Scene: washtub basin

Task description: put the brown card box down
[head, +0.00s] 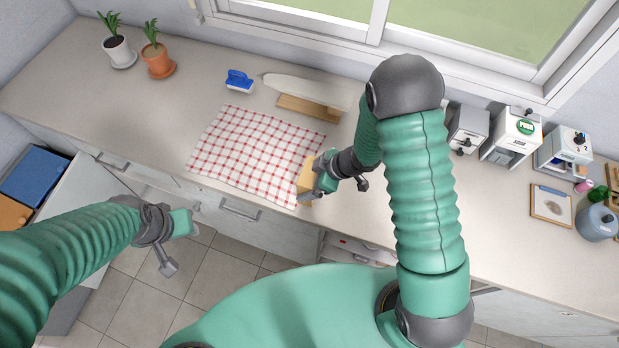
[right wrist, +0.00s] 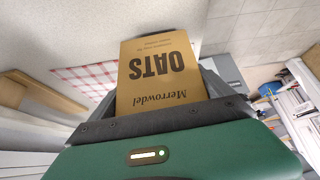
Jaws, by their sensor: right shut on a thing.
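The brown card box (head: 305,177) is at the right end of the red-and-white checked cloth, near the counter's front edge. I cannot tell whether it touches the cloth or hangs just above it. My right gripper (head: 317,178) is shut on it from the right side. In the right wrist view the box (right wrist: 158,72) fills the middle between the fingers, its printed "OATS" and "Merrowdel" upside down.
The checked cloth (head: 245,150) lies flat on the counter. Potted plants (head: 157,60) stand at left; several dispensers (head: 510,135) at right. Counter left of the cloth is clear.

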